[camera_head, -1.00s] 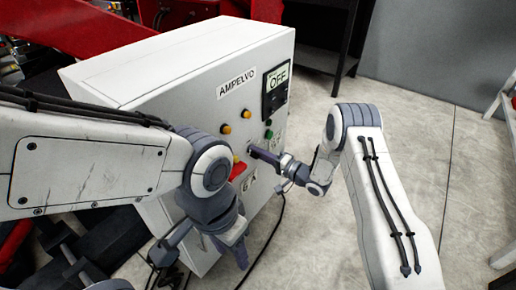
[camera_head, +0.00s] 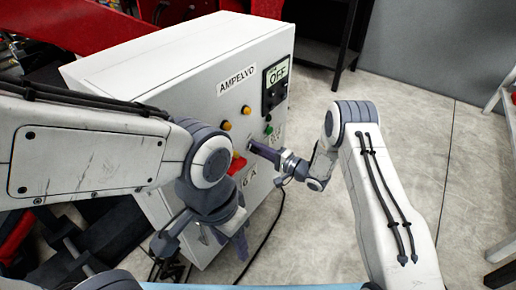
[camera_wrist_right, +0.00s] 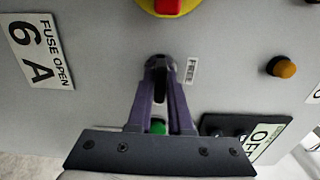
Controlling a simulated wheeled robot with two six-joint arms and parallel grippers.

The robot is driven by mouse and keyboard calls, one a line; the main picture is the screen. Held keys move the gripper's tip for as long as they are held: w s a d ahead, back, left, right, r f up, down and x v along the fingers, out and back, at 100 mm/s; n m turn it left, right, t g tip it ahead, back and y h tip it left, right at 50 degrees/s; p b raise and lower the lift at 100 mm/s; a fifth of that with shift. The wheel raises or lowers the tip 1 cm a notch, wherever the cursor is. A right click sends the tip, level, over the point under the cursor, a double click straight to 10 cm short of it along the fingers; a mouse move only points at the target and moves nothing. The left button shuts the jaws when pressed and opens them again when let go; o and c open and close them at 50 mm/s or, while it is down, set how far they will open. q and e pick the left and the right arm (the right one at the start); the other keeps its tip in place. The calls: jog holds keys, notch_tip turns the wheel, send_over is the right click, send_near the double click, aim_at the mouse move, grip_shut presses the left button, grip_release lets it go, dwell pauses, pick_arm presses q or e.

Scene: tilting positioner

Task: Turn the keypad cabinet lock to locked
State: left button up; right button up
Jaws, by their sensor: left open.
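The keypad cabinet (camera_head: 150,75) is a light-grey box with its panel facing right in the head view. The lock (camera_wrist_right: 160,62) is a small dark part on that panel, mostly covered by my fingertips in the right wrist view. My right gripper (camera_wrist_right: 160,75) points at the panel with its purple fingers drawn together around the lock; the head view also shows this gripper (camera_head: 256,149) at the panel. The lock's exact angle is hidden. My left gripper (camera_head: 234,240) is open and empty, hanging below and in front of the cabinet, apart from the lock.
A red button (camera_wrist_right: 170,5) on a yellow base is close to my right fingertips. An orange lamp (camera_wrist_right: 281,67), a green button (camera_wrist_right: 158,127) and a black OFF switch (camera_head: 274,95) share the panel. A dark cable hangs below.

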jog(key=o, duration=0.3)
jog(key=p+v, duration=0.1)
jog(key=v, duration=0.9)
jog(key=shift+s+d, duration=0.15)
jog(key=shift+d, duration=0.05)
jog(key=w+a+r+n+g+h, duration=0.1)
jog(key=w+a+r+n+h, duration=0.3)
jog(key=a+r+n+h, duration=0.1)
jog(key=s+a+r+n+g+h, duration=0.1)
jog(key=s+r+n+g+h, duration=0.15)
jog(key=s+r+h, duration=0.3)
jog(key=s+d+r+n+g+h, duration=0.15)
jog(key=s+r+n+g, duration=0.25)
jog(key=s, duration=1.3)
jog(key=s+d+r+n+g+h, duration=0.1)
jog(key=s+r+n+g+h, duration=0.15)
jog(key=s, duration=1.35)
notch_tip(320, 180, up, 23)
jog(key=p, duration=2.3)
jog(key=shift+r+n+g+y, duration=0.2)
jog(key=shift+n+g+y, duration=0.1)
jog(key=shift+y, duration=0.15)
